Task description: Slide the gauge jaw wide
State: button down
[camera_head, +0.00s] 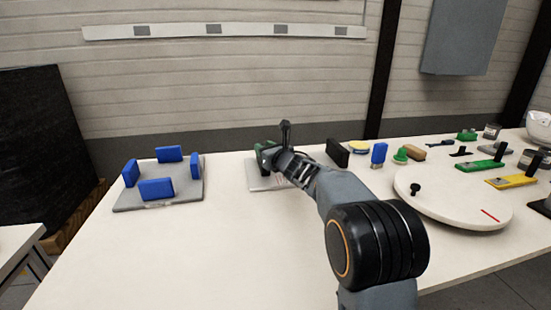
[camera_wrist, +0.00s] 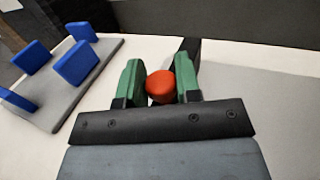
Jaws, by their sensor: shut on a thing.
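In the wrist view, the two green fingers of my gripper (camera_wrist: 160,88) are shut on a round orange-red knob (camera_wrist: 160,86), one finger on each side. A dark upright piece (camera_wrist: 191,46) stands just behind the knob; it looks like part of the gauge jaw. In the head view, my gripper (camera_head: 266,152) is low over a pale grey plate (camera_head: 262,183) near the back of the table. My wrist and arm cover much of that plate, and the knob is hidden there. How wide the jaw stands cannot be told.
A grey plate with several blue blocks (camera_head: 156,189) stands to the left. A black block (camera_head: 337,153) and small coloured items stand right of my arm. A round white turntable (camera_head: 450,208) is further right. The front left of the table (camera_head: 150,260) is clear.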

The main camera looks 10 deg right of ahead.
jog(key=shift+a, duration=0.55)
jog(key=c, duration=0.9)
grip_release()
jog(key=shift+a, duration=0.2)
jog(key=shift+d, duration=0.1)
jog(key=shift+s+d, duration=0.1)
jog(key=shift+s, duration=0.15)
jog(key=v, duration=1.3)
jog(key=shift+s, duration=0.15)
